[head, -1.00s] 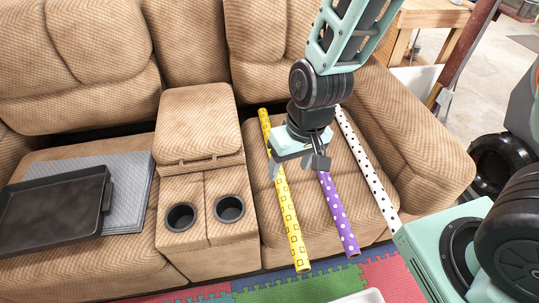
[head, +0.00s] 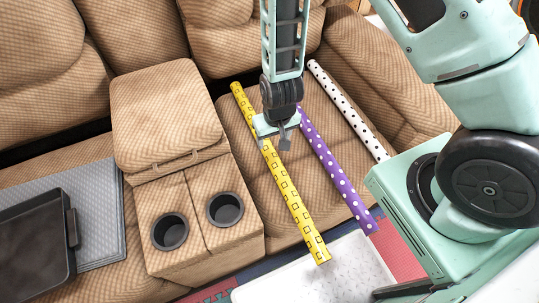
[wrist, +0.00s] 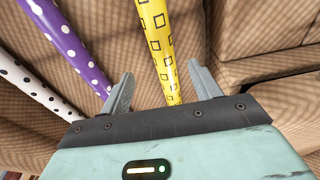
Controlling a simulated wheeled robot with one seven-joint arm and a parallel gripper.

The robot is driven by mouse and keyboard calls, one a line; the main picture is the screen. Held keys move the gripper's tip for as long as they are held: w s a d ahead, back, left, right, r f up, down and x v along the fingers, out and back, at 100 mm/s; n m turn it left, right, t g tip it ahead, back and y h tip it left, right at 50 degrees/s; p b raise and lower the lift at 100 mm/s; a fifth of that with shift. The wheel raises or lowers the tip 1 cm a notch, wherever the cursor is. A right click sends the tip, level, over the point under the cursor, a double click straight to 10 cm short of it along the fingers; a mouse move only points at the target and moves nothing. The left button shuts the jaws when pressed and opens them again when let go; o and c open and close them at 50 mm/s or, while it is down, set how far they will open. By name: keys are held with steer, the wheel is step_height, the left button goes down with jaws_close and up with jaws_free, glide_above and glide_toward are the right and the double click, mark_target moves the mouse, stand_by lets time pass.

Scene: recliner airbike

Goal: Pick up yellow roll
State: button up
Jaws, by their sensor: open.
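The yellow roll (head: 281,176) with black square outlines lies lengthwise on the right seat of the brown recliner sofa, in the head view. My gripper (head: 275,143) is over its upper half, with the fingers open. In the wrist view the yellow roll (wrist: 160,50) runs between the two open fingers of my gripper (wrist: 158,88), nearer the right finger. I cannot tell how far above the roll the fingertips are. The lower end of the roll sticks out past the seat's front edge.
A purple dotted roll (head: 337,172) lies close to the right, and a white dotted roll (head: 347,110) beyond it. The console (head: 196,210) with two cup holders stands left. A dark tray (head: 32,245) lies on the left seat. A white bin (head: 318,275) is in front.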

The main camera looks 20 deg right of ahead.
mark_target(270, 152)
steer(key=f, duration=0.3)
steer(key=w+f+b, duration=0.1)
steer(key=f, duration=0.5)
steer(key=shift+w+a+f, duration=0.15)
steer(key=shift+w, duration=0.15)
steer(key=c, duration=1.2)
